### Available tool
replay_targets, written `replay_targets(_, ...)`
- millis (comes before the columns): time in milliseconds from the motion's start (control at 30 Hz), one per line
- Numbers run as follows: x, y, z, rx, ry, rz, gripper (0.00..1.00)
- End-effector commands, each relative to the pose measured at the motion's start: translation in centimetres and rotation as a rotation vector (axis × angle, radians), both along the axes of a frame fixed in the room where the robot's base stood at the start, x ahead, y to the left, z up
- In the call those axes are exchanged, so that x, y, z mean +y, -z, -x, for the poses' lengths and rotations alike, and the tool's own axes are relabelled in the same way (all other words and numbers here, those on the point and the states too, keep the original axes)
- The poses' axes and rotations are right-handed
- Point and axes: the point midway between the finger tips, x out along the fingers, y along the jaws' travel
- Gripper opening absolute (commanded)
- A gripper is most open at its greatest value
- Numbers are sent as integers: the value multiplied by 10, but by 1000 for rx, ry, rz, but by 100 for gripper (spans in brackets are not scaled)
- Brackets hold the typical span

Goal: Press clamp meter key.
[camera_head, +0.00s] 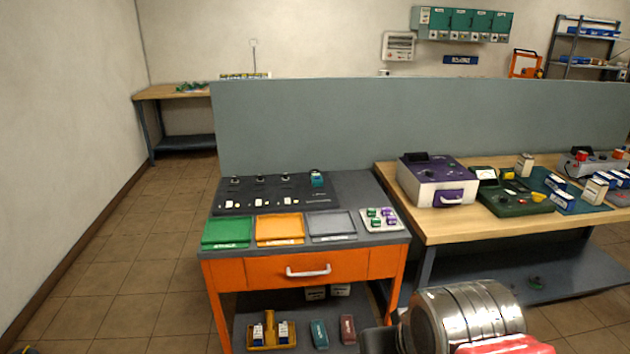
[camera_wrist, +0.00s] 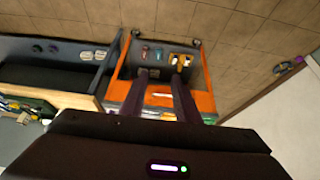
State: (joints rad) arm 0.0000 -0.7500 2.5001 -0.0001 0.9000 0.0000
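I cannot surely single out the clamp meter or its key. On the wooden bench in the head view, a dark green device (camera_head: 515,201) with small yellow and red parts lies beside a small unit with a lit white screen (camera_head: 486,174). A purple and white instrument (camera_head: 436,180) stands to their left. Their keys are too small to read. My gripper (camera_wrist: 159,75) shows in the wrist view as two dark fingers, apart, with nothing between them. It is over or in front of the orange cart (camera_wrist: 150,98), clear of the bench devices.
The orange cart (camera_head: 257,271) carries green, orange and grey trays, a dark panel (camera_head: 273,194) and a small tray of coloured blocks (camera_head: 382,219). A grey partition (camera_head: 300,125) stands behind it and the wooden bench (camera_head: 455,228). Floor at left (camera_head: 130,260) is clear.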

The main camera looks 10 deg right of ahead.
Motion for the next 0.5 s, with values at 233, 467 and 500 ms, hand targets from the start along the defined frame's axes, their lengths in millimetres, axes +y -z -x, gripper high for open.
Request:
replay_targets(233,0,0,0,0,0,0,11)
replay_targets(467,0,0,0,0,0,0,0)
replay_targets(500,0,0,0,0,0,0,0)
